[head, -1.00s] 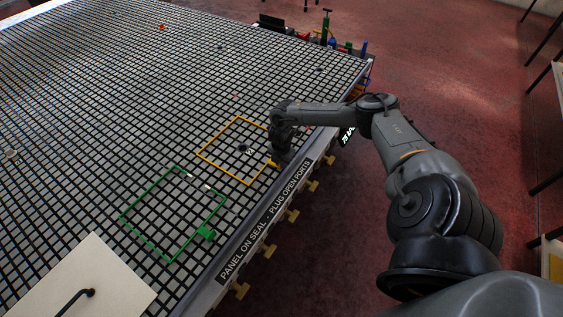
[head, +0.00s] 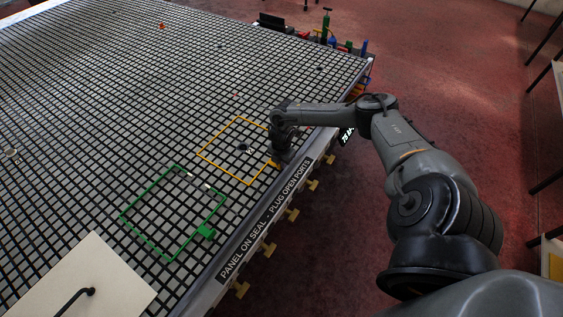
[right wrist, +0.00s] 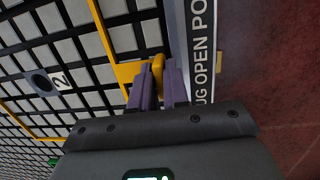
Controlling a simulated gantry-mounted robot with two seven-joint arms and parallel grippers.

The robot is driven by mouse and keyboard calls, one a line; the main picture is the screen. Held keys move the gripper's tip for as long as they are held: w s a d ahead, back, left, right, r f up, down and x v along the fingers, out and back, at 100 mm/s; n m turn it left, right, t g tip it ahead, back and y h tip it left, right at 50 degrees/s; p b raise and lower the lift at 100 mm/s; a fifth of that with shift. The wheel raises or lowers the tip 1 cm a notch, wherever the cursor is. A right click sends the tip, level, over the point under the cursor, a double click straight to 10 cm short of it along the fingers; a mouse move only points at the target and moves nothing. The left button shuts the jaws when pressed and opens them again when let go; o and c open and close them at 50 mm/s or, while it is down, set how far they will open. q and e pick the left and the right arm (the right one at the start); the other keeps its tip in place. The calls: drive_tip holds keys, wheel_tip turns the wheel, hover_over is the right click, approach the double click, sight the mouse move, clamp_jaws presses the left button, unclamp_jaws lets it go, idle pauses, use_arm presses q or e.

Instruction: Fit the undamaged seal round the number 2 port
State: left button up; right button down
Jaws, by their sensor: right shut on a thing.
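The orange-yellow seal (head: 217,136) is a thin square frame that looks unbroken where it shows. It appears to lie on the grid around the number 2 port (head: 243,148), a dark hole with a "2" label. The port and label also show inside the seal in the right wrist view (right wrist: 42,82). My right gripper (right wrist: 158,72) is shut on the seal's yellow tab (right wrist: 128,70) at the table edge. The green seal (head: 137,239), with a green tab, lies nearer, with pale pieces and an apparent break along its far side. My left gripper is not in view.
The black and grey grid table (head: 90,110) is mostly clear. A pale panel (head: 85,280) with a black handle lies at the near left. Coloured tools (head: 326,28) stand at the far edge. Yellow knobs (head: 292,215) line the front edge.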

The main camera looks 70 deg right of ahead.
drive_tip(key=c, duration=1)
unclamp_jaws()
drive_tip(key=shift+c, duration=0.2)
